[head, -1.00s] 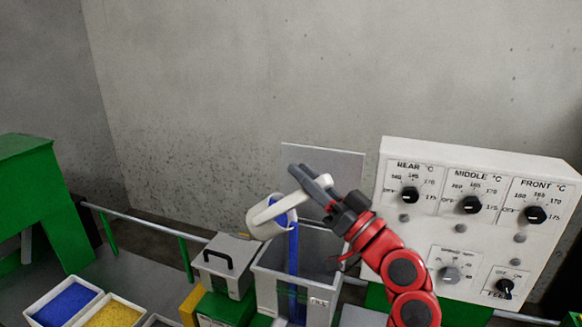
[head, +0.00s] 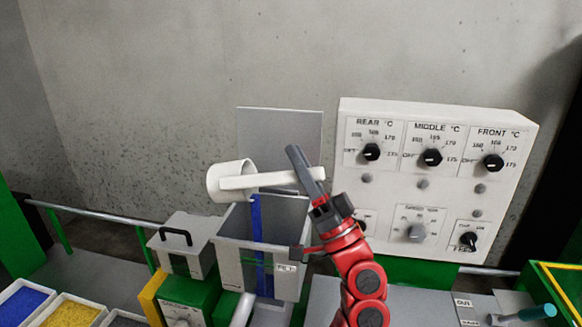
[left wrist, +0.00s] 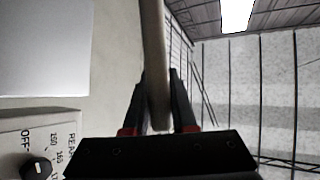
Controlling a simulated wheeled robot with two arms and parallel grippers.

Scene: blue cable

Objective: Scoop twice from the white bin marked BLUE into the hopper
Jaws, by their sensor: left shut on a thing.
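A white scoop (head: 231,181) with a long handle is held above the hopper (head: 229,262), a grey open-topped box with a raised panel behind it. My left gripper (head: 303,172) is shut on the scoop's handle; the left wrist view shows the pale handle (left wrist: 155,70) between its fingers. A narrow blue streak (head: 256,220) runs down below the scoop into the hopper and also shows over its front wall. I cannot see what is left in the scoop. A white bin (head: 47,301) with blue pellets is at the lower left; its marking is not visible. My right gripper is out of view.
Bins of yellow (head: 68,315) and dark material stand beside the blue one. A grey lidded box (head: 184,256) with a black handle is left of the hopper. A white control panel (head: 432,185) with knobs stands close to the right of my arm.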

